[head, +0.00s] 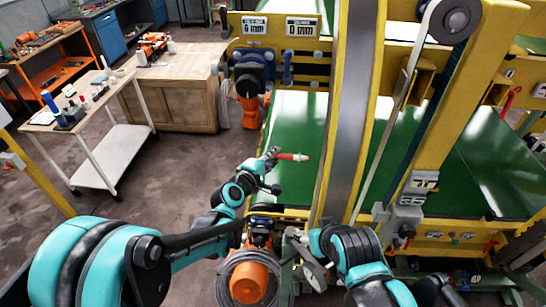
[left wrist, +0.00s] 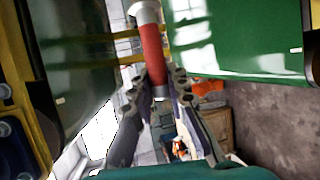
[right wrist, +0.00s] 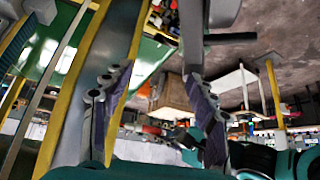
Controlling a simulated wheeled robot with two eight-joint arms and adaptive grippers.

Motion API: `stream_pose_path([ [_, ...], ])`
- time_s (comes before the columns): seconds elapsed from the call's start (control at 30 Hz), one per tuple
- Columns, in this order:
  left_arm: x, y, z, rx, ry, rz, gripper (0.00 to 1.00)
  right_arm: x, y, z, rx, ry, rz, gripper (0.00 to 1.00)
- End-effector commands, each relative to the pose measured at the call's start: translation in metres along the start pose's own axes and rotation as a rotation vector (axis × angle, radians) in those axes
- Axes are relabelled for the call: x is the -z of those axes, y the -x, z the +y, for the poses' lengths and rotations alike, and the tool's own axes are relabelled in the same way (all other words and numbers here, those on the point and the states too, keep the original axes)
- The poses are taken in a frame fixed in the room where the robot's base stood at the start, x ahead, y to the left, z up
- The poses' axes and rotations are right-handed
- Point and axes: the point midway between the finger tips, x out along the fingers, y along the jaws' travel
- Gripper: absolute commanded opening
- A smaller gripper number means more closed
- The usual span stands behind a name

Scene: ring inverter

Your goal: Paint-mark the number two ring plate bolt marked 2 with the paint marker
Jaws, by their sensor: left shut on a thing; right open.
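The paint marker (head: 293,157) is red with a pale end. My left gripper (head: 271,156) is shut on it and holds it sideways over the green panel, its free end pointing right. In the left wrist view the marker (left wrist: 152,52) stands up from between the two fingertips (left wrist: 163,84). My right gripper (right wrist: 155,88) is open and empty; in the right wrist view the curved grey ring band (right wrist: 108,50) passes behind its left finger. In the head view it is low, near the ring's foot. I cannot pick out the bolt marked 2.
The yellow frame (head: 371,60) and grey ring (head: 349,110) rise right of my left gripper. An orange motor (head: 249,283) sits below, near my arms. A white cart (head: 100,160) and wooden workbench (head: 178,92) stand left. Floor between them and the machine is clear.

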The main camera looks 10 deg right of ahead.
Motion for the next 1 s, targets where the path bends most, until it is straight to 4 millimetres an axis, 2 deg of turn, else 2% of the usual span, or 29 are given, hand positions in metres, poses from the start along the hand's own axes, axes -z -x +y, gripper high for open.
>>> stream_pose_path([
  [0.53, -0.045, -0.018, 0.0, -0.001, -0.001, -0.001, 0.0, -0.005, -0.007, 0.0, 0.0, 0.0, 0.0, 0.58],
  [1.0, -0.047, -0.019, 0.0, -0.001, 0.0, 0.0, 0.0, -0.007, -0.009, 0.0, 0.0, 0.0, 0.0, 0.58],
])
